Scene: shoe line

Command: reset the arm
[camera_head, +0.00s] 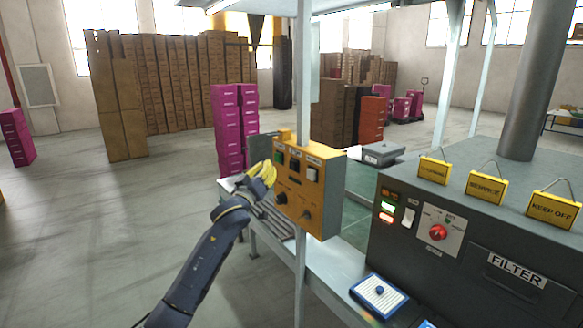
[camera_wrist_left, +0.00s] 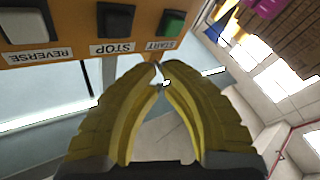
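My left arm comes in from the lower left in the head view. Its yellow left gripper (camera_head: 264,172) is beside the left edge of the orange control box (camera_head: 325,190). In the left wrist view the two yellow fingers of the left gripper (camera_wrist_left: 158,72) curve together with their tips close, a small gap showing between them and nothing held. The green START button (camera_wrist_left: 173,23), dark STOP button (camera_wrist_left: 116,20) and pale REVERSE button (camera_wrist_left: 25,25) lie beyond the fingertips. Whether the gripper touches the box cannot be told. My right gripper is not in view.
The control box is on a pale post (camera_head: 301,90). A dark machine (camera_head: 400,245) with yellow signs and a red knob (camera_head: 438,232) stands at the right. Open floor (camera_head: 80,240) is at the left.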

